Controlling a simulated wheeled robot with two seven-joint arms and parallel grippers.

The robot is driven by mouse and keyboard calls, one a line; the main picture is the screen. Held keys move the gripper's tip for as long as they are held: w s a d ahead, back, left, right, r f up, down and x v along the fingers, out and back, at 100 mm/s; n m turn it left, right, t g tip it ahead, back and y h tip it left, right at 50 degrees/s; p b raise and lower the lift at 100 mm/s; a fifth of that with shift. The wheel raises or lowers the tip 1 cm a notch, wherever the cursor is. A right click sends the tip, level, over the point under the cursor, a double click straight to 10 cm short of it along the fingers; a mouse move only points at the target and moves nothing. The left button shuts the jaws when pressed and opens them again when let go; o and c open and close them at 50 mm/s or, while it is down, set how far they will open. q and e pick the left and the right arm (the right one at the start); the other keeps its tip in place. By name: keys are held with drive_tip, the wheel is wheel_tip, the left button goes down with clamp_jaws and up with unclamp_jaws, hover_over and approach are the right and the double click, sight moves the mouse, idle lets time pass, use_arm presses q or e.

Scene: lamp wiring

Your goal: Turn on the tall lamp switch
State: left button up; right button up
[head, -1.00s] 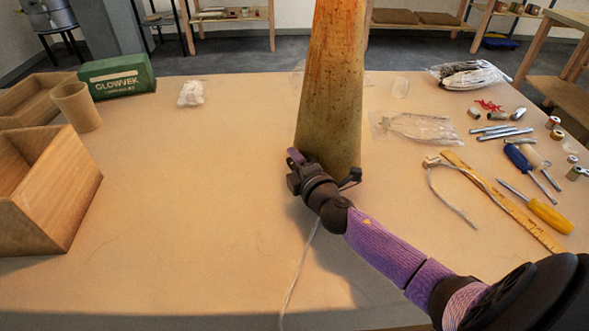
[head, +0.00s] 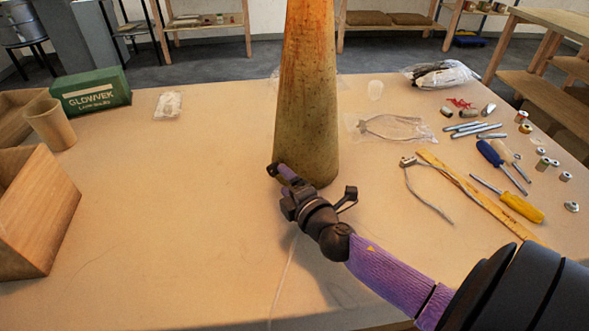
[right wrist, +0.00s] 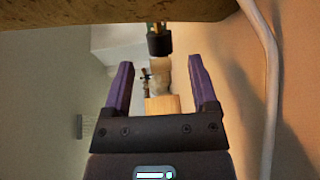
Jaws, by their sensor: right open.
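The tall lamp (head: 308,90) is a mottled tan, tapered column standing upright at the middle of the table; its top is out of view. My right gripper (head: 284,172) is at the near lower left side of the lamp, pointing left. In the right wrist view its purple fingers (right wrist: 160,80) are apart with nothing held between them. The lamp's side (right wrist: 110,12) fills the top there. A dark knob-like piece on a short stem (right wrist: 159,44), seemingly the switch, sticks out ahead of the fingers. My arm hides that spot in the head view. My left gripper is not in view.
A white cord (right wrist: 268,80) runs beside the gripper and shows on the table (head: 283,280). Wooden boxes (head: 40,215), a tan cup (head: 50,125) and a green box (head: 90,92) stand left. Screwdrivers (head: 520,206), a ruler (head: 480,195) and small parts lie right.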

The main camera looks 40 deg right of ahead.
drive_tip(key=s, duration=0.4)
drive_tip(key=shift+s+a+r, duration=0.2)
drive_tip(key=shift+s+a, duration=0.05)
drive_tip(key=shift+a, duration=0.1)
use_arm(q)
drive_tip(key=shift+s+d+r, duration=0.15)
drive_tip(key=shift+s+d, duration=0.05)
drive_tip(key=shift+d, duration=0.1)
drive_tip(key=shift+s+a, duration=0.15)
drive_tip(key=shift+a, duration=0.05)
